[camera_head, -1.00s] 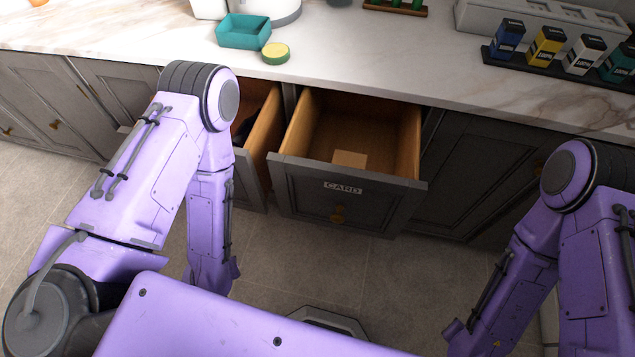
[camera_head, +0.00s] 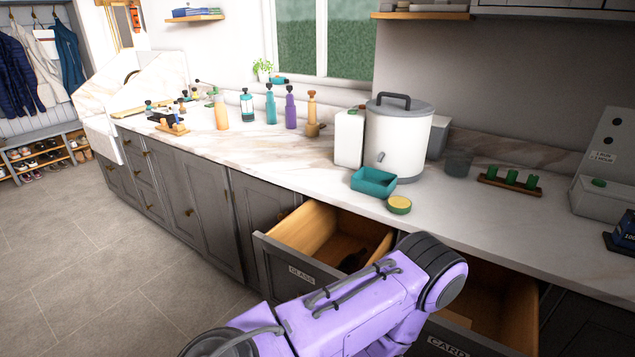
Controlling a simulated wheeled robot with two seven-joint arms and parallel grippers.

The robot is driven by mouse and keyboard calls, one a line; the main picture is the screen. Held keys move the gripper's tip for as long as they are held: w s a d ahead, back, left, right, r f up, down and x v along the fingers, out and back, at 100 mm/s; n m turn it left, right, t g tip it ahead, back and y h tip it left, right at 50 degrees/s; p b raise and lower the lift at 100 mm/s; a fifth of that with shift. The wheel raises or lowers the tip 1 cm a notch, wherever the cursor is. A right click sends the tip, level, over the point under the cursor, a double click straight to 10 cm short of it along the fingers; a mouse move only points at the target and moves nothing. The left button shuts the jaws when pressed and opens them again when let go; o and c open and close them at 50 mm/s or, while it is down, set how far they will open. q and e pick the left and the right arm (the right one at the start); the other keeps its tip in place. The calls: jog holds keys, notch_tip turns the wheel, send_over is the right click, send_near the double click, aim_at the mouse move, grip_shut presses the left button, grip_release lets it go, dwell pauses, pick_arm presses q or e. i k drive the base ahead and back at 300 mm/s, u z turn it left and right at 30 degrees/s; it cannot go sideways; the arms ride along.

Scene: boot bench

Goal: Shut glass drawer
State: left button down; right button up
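The glass drawer (camera_head: 301,272), grey-fronted with a wooden inside and a label reading GLASS, stands pulled out below the counter. A dark item (camera_head: 352,261) lies inside it, partly hidden by my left arm. The card drawer (camera_head: 449,343), right of it, is also pulled out, with my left arm over part of it. My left arm crosses in front of the right side of the glass drawer. Its gripper is out of view below the frame, and my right gripper is not in view.
A marble counter (camera_head: 330,165) runs above the drawers. A teal tray (camera_head: 373,181), a yellow-green round tin (camera_head: 399,204) and a white dispenser (camera_head: 396,140) stand on it. Several bottles stand farther left. The tiled floor (camera_head: 100,270) at left is clear.

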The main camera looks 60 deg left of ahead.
aim_at(295, 258)
jog(key=k, duration=0.65)
jog(key=u, duration=1)
jog(key=i, duration=0.5)
